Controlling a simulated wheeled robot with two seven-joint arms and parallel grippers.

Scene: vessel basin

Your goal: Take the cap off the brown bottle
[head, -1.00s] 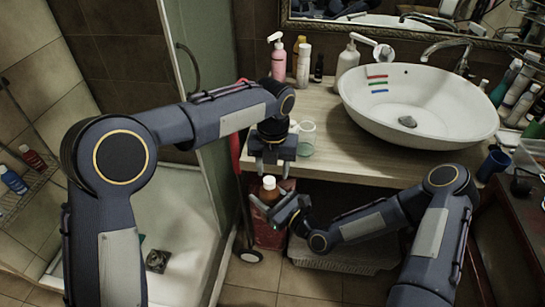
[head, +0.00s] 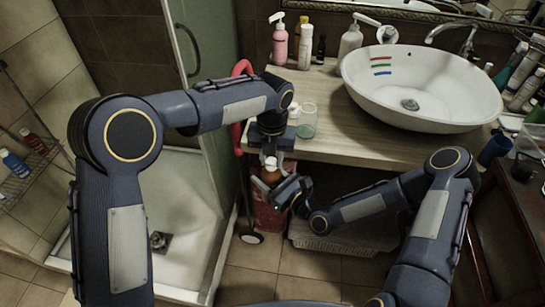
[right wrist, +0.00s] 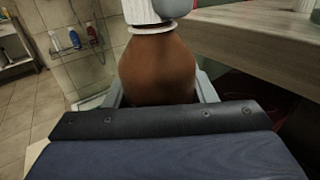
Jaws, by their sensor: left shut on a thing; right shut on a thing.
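The brown bottle (head: 270,177) is upright in front of the counter edge, held in the air. My right gripper (head: 272,186) is shut around its body; in the right wrist view the brown body (right wrist: 158,70) sits between the grey fingers. The white ribbed cap (right wrist: 140,12) is on the bottle's neck, above a pale ring. My left gripper (head: 270,163) points down from above and is shut on the cap. One of its grey fingers covers part of the cap in the right wrist view. The cap is small and mostly hidden in the head view.
The wooden counter (head: 340,140) is just behind the bottle, with a glass cup (head: 307,121) near its edge. A white basin (head: 425,90) and a pink bottle (head: 280,42) stand on it. A red item (head: 268,212) is below the bottle.

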